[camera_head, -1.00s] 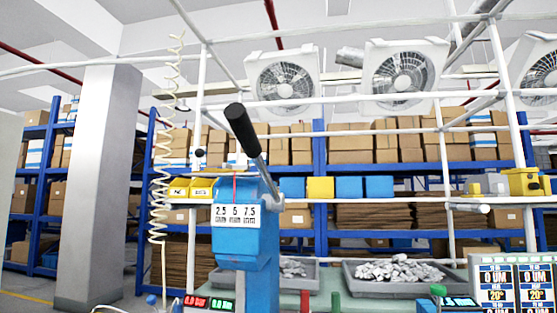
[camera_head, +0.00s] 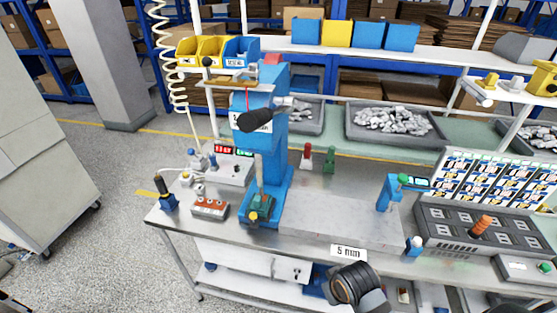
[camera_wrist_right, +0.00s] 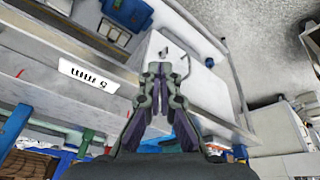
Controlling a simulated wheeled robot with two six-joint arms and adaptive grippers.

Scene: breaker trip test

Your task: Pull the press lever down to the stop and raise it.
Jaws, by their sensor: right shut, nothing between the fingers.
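The blue press (camera_head: 274,150) stands on the bench, left of centre in the head view. Its lever (camera_head: 256,120) has a thick black grip that points left and towards me; a metal rod joins it to the press's right side. The grip partly hides the scale plate. No gripper touches the lever. My right gripper (camera_wrist_right: 164,70) is shut and empty in the right wrist view, near the bench's front edge with the "5 mm" label (camera_wrist_right: 88,74). The lever does not show there. My left gripper is not in view.
A red-buttoned box (camera_head: 210,208) and a display unit (camera_head: 232,165) stand left of the press. A flat grey plate (camera_head: 340,222) lies to its right, with a small blue stand (camera_head: 388,192) beyond. Yellow and blue bins (camera_head: 212,50) are behind the press.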

